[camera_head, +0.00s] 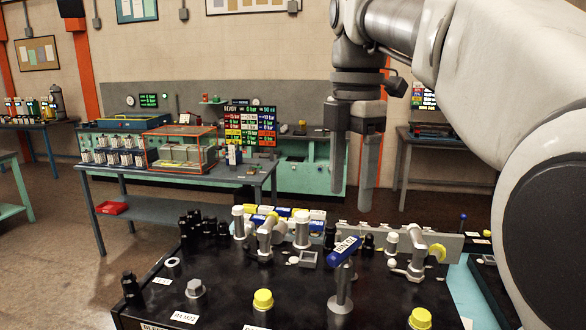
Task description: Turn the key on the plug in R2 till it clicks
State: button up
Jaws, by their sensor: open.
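My gripper (352,200) hangs above the black bench top with its fingers pointing down. It is open and nothing shows between the fingers. Below it, a blue bar with a white label (343,250) lies tilted across the top of a grey post (340,290); its lettering is too small to read. It may be the key, but I cannot tell. The gripper looks clear of it, though depth is hard to judge. I cannot read an R2 mark, so I cannot tell which fitting is the plug in R2.
The black bench top (225,300) carries yellow-capped fittings (263,299), a grey hex fitting (195,288), black fittings (131,288) and several upright grey and white fittings at its back. A table with a red-framed clear case (180,147) stands behind, across open floor.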

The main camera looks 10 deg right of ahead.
aim_at(343, 279)
notch_tip(343, 279, down, 17)
jog(key=shift+f+b, duration=0.15)
jog(key=shift+b, duration=0.75)
grip_shut()
dwell(0.3)
jog(key=shift+m, duration=1)
jog(key=shift+n+p, duration=0.3)
jog(key=shift+n, duration=0.3)
